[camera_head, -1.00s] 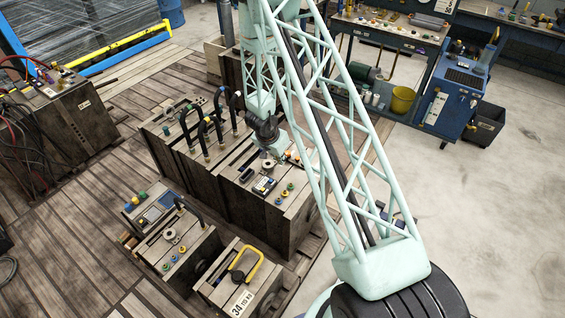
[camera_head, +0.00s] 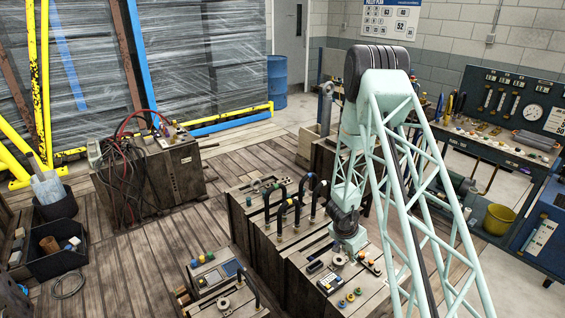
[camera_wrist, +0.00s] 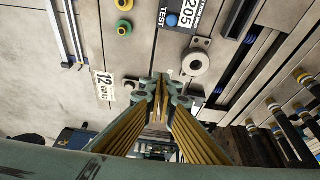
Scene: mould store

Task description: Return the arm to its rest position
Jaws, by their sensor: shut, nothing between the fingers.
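My arm, a pale green lattice, reaches down over the row of metal mould blocks (camera_head: 295,262) in the head view. Its wrist hangs just above the block top, beside the black looped hoses. The fingertips are hard to make out there. In the wrist view my gripper (camera_wrist: 160,84) is shut, with its fingers together and nothing between them. It points at a pale metal surface with a round boss (camera_wrist: 195,62) and a label reading 205 TEST (camera_wrist: 180,15). Whether the tips touch the surface cannot be told.
Black looped hoses (camera_head: 283,210) stand up from the blocks close to my wrist. A smaller unit with a display (camera_head: 214,277) sits in front. A box with cables (camera_head: 173,170) stands left. A workbench (camera_head: 490,146) and yellow bucket (camera_head: 498,219) are right. Open plank floor lies left.

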